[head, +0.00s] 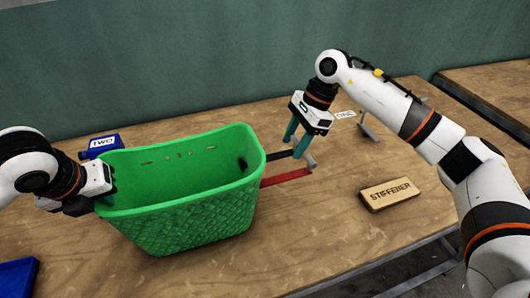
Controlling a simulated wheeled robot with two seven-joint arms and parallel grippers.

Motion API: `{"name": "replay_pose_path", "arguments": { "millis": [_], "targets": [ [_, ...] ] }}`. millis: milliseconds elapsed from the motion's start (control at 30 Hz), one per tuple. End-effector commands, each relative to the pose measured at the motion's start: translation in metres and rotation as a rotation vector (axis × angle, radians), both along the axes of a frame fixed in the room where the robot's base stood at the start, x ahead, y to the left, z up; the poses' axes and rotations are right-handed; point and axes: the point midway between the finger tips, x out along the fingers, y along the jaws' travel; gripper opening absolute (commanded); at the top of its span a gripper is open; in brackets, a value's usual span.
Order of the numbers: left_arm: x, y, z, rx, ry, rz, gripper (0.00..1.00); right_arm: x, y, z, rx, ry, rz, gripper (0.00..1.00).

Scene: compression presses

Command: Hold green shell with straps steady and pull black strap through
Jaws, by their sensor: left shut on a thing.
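The green shell (190,215), a basket-like tub with a woven outer wall and slots in its inner back wall, stands on the table left of centre. A red strap (286,177) and a black strap (280,155) stick out from its right side onto the table. A small grey piece (310,160) lies at the black strap's outer end. My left gripper (97,197) is shut on the shell's left rim; its fingertips are partly hidden. My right gripper (298,143) points down over the black strap near that grey piece, its teal fingers apart. Whether they touch the strap is unclear.
A wooden block marked STIFFENER (390,194) lies at right. A blue piece marked TWO (103,145) sits behind the shell, and a label (345,115) stands beyond my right gripper. A blue tray (17,278) is at lower left. The table front centre is clear.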

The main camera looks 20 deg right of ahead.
Motion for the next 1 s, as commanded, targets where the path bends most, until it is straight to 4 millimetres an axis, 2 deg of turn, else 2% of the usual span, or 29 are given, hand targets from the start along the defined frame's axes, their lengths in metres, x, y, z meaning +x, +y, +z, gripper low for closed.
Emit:
{"name": "replay_pose_path", "arguments": {
  "millis": [300, 433, 567, 800, 1000],
  "targets": [
    [0.0, 0.0, 0.0, 0.001, 0.0, 0.0, 0.0, 0.0, 0.001, 0.0, 0.001, -0.001, 0.002, 0.58],
    [0.0, 0.0, 0.0, 0.0, 0.0, 0.0, 0.0, 0.001, -0.002, 0.008, 0.001, -0.002, 0.0, 0.58],
    [0.0, 0.0, 0.0, 0.0, 0.0, 0.0, 0.0, 0.001, -0.01, 0.028, 0.002, -0.004, -0.001, 0.58],
    [0.0, 0.0, 0.0, 0.0, 0.0, 0.0, 0.0, 0.001, -0.03, 0.076, 0.002, -0.005, -0.001, 0.58],
    [0.0, 0.0, 0.0, -0.001, 0.0, -0.001, 0.0, 0.001, -0.042, 0.103, 0.002, -0.001, 0.0, 0.58]
  ]
}}
